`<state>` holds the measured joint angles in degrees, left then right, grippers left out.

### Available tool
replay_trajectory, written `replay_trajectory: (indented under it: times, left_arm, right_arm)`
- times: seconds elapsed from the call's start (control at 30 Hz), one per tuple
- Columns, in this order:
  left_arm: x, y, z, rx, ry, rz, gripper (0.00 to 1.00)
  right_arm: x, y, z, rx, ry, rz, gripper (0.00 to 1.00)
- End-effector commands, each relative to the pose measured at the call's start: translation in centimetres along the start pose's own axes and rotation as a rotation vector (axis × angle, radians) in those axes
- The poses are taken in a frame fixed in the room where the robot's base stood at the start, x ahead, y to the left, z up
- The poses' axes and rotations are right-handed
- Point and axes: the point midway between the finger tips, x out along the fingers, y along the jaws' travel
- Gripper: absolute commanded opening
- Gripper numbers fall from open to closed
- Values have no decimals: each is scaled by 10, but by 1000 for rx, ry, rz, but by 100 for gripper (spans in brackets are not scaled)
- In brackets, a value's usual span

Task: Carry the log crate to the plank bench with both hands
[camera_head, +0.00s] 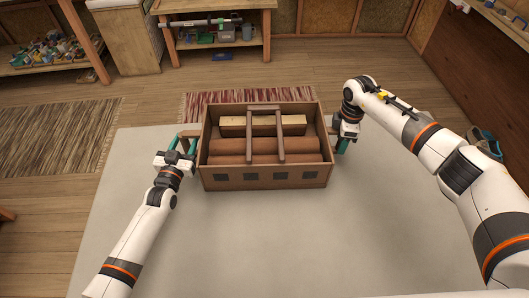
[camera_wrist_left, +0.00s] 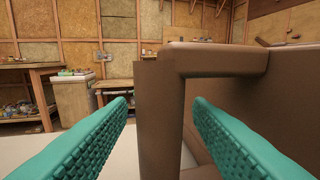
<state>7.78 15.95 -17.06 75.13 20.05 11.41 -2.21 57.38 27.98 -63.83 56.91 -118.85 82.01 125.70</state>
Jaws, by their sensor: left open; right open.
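The log crate (camera_head: 265,177), a brown open box with a frame of bars over its top, holds several logs and sits on a pale grey surface. My left gripper (camera_head: 184,144) is at the crate's left side, open. In the left wrist view its teal fingers (camera_wrist_left: 160,103) stand apart on either side of the crate's brown handle (camera_wrist_left: 158,120), with gaps showing. My right gripper (camera_head: 342,146) is at the crate's right side, open; its fingers are partly hidden by its wrist. I cannot tell which bench is the plank bench.
A wooden bench (camera_head: 228,44) with items on and under it stands at the back. A cabinet (camera_head: 127,42) and a cluttered shelf table (camera_head: 60,68) are at the back left. Striped rugs (camera_head: 60,135) lie on the plank floor. Shoes (camera_head: 483,140) lie at the right wall.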

Motion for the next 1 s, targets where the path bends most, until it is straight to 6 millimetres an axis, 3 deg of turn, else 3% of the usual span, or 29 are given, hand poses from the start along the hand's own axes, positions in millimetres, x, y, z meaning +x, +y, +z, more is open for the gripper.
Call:
replay_trajectory:
  times: [0.23,0.5,0.53,1.0]
  left_arm:
    - [0,0,0,-1,1,0,44]
    - [0,0,0,-1,1,0,0]
    - [0,0,0,0,1,0,0]
    - [0,0,-1,0,1,0,0]
  right_arm:
    - [0,0,0,0,0,0,48]
    - [0,0,0,1,0,0,4]
    - [0,0,0,1,0,0,0]
    - [0,0,0,3,0,1,0]
